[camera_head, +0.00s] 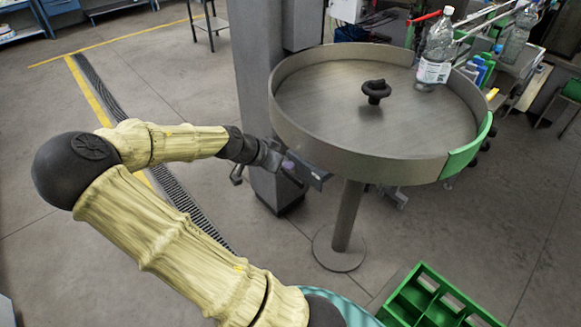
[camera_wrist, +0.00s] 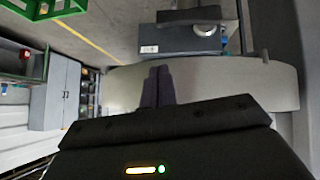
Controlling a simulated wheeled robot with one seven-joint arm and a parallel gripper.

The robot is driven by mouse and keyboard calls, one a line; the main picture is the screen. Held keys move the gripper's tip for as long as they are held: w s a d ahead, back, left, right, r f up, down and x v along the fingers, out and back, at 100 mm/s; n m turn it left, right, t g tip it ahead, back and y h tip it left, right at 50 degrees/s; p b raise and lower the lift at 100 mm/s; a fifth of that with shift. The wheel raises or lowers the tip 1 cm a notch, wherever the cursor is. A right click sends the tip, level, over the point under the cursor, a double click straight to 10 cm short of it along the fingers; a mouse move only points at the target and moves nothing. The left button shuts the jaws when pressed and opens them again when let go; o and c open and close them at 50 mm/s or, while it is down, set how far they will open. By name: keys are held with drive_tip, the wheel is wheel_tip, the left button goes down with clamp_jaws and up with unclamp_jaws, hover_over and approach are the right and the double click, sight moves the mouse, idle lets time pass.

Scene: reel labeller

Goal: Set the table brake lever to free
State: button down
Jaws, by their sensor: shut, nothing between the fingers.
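The round grey table (camera_head: 325,105) has a raised metal rim and a black knob (camera_head: 376,90) at its centre. My gripper (camera_head: 284,163) is low beside the rim's near left side. Its two dark fingers (camera_wrist: 158,72) are together in the wrist view, with nothing between them. Behind them is a pale curved wall (camera_wrist: 225,82), which looks like the table's rim. The wrist view shows a grey box (camera_wrist: 175,40) with a silver round knob (camera_wrist: 206,28). I cannot make out the brake lever or its setting.
A clear bottle (camera_head: 436,55) stands at the table's back right. A grey column (camera_head: 257,75) rises behind my gripper. The table's post (camera_head: 347,215) stands on a round foot. A green crate (camera_head: 436,300) is on the floor at the front right. The left floor is mostly open.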

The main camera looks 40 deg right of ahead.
drive_tip(key=v, duration=0.5)
drive_tip(key=shift+s, duration=0.35)
drive_tip(key=s+a+f+n+t+y, duration=0.1)
drive_tip(key=s+a+f+n+y, duration=0.2)
drive_tip(key=a+f+n+y, duration=0.45)
drive_tip(key=s+a+r+n+t, duration=0.1)
drive_tip(key=a+r+n, duration=0.1)
drive_tip(key=a+n, duration=0.3)
drive_tip(key=s+a+r+n+t+y, duration=0.1)
drive_tip(key=a+n, duration=0.4)
drive_tip(key=a, duration=0.5)
wheel_tip(320, 180, up, 2)
drive_tip(key=shift+s+r+t, duration=0.1)
drive_tip(key=shift+s+t, duration=0.3)
drive_tip(key=shift+t, duration=0.4)
